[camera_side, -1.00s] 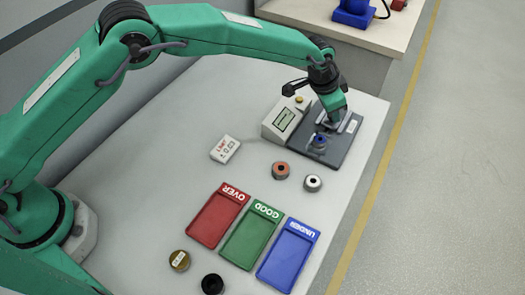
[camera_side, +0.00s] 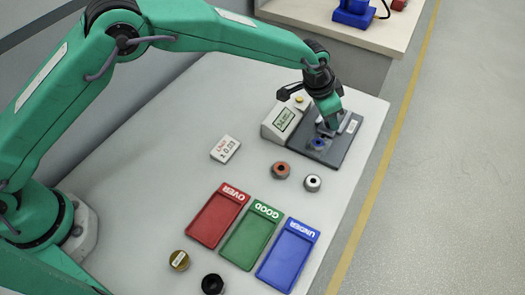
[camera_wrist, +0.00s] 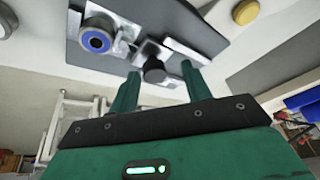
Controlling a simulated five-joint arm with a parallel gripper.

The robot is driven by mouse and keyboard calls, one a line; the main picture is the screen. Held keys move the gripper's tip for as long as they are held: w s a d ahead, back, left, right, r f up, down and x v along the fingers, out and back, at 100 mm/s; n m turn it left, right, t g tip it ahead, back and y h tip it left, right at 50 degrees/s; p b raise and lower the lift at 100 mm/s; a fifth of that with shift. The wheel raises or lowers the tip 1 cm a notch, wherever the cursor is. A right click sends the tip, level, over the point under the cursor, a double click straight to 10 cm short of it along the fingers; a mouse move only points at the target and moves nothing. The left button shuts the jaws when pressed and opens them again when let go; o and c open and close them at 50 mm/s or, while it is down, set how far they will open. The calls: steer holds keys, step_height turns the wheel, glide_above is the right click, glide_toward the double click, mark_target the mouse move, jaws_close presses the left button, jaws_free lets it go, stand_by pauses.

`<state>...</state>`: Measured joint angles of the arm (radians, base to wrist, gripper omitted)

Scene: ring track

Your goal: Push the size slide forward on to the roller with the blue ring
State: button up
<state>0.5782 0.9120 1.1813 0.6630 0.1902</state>
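The blue ring (camera_side: 318,143) sits on the dark plate of the gauge; it also shows in the wrist view (camera_wrist: 96,41), with a metal centre, at the roller. The size slide is the pale metal block with a black knob (camera_wrist: 153,72) on the same plate; it is close to the ring in the wrist view. My gripper (camera_wrist: 160,70) is open, its two green fingers apart with the knob seen between their tips. I cannot tell whether either finger touches the knob. In the side view my gripper (camera_side: 330,120) is low over the plate, just behind the ring, and hides most of the slide.
The gauge box (camera_side: 284,121) has a lit display and a yellow button. A white limit card (camera_side: 225,149), an orange ring (camera_side: 281,170) and a white ring (camera_side: 313,183) lie nearby. Red (camera_side: 217,215), green (camera_side: 251,236) and blue (camera_side: 289,255) trays stand in front.

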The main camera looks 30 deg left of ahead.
mark_target(315, 133)
steer(key=shift+r, duration=0.1)
steer(key=v, duration=0.7)
steer(key=shift+r, duration=0.3)
steer(key=shift+s+a, duration=0.15)
steer(key=s+a+r+n, duration=0.1)
steer(key=s+a+r, duration=0.2)
steer(key=a+r, duration=0.3)
steer(key=s+a+r+n+t, duration=0.1)
steer(key=s+a+r+n, duration=0.2)
steer(key=a, duration=0.5)
steer(key=s+a+r, duration=0.4)
steer(key=a+r, duration=0.2)
steer(key=a, duration=0.1)
steer(key=s+a+f+n+y, duration=0.1)
steer(key=s+a+n, duration=0.1)
steer(key=s+a, duration=0.5)
steer(key=s+a+n+t+y, duration=0.1)
steer(key=s+a, duration=0.6)
steer(key=s, duration=0.7)
steer(key=shift+s+f+n, duration=0.2)
steer(key=shift+f+n, duration=0.2)
steer(key=shift+n, duration=0.5)
